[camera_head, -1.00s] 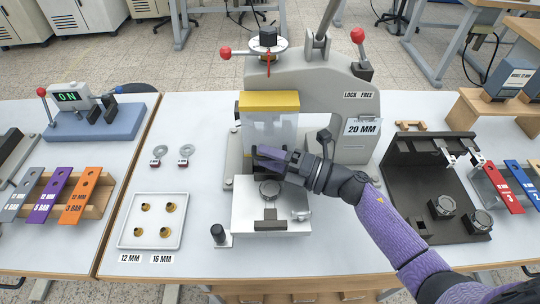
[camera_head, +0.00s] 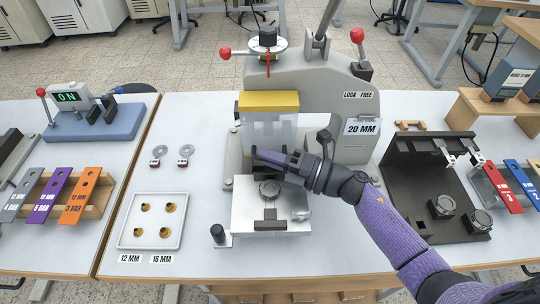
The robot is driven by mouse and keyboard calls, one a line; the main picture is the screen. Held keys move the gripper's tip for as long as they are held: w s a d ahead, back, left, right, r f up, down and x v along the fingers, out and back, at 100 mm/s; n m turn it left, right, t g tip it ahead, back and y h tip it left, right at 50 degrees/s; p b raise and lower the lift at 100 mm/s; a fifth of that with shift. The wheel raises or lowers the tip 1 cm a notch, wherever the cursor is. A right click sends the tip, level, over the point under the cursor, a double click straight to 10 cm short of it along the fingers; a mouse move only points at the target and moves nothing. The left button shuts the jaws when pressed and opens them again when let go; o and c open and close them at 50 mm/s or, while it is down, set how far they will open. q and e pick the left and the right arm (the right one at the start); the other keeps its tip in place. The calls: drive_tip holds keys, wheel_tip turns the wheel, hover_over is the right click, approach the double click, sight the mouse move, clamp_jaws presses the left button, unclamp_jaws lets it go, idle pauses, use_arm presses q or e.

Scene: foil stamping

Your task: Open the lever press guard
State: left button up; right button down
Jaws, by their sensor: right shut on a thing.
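The lever press (camera_head: 310,82) stands at the middle of the table. Its guard (camera_head: 268,132) is a clear panel with a yellow top edge, hanging down in front of the press opening. My right gripper (camera_head: 262,158) is at the guard's lower edge, its arm coming in from the lower right. It is shut on the guard, though the fingers partly hide the contact. Below the gripper is the press bed (camera_head: 242,215) with a round dark fixture (camera_head: 269,190). My left gripper is not in view.
A white tray (camera_head: 127,232) with several brass pieces and two ring-shaped tags (camera_head: 186,154) lie left of the press. A dark rack (camera_head: 415,185) stands to the right, close to my right forearm. A blue device (camera_head: 110,122) is at the far left.

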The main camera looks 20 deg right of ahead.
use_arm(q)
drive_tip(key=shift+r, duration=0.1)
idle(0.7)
use_arm(e)
drive_tip(key=s+a+r+m+g+h+p, duration=0.15)
drive_tip(key=s+r+m+g+p, duration=0.3)
drive_tip(key=r+m+p, duration=1.4)
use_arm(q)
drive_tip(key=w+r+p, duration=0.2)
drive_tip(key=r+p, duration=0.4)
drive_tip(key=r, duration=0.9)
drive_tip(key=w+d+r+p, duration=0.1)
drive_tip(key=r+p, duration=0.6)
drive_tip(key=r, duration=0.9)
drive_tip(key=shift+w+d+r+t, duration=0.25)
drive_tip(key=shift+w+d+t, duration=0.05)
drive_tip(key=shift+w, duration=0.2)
use_arm(e)
drive_tip(key=shift+w+d+r+n+g+h, duration=0.1)
drive_tip(key=shift+w+d+r+n+g, duration=0.15)
drive_tip(key=shift+w+n+g, duration=0.35)
drive_tip(key=shift+w+d+r+n+g+h, duration=0.1)
drive_tip(key=shift+w+d+r+n+g, duration=0.15)
drive_tip(key=shift+w+n, duration=0.5)
drive_tip(key=shift+w+d+r+n+g+h, duration=0.15)
drive_tip(key=shift+w+d+n+g, duration=0.25)
drive_tip(key=shift+w, duration=0.45)
drive_tip(key=shift+a, duration=0.1)
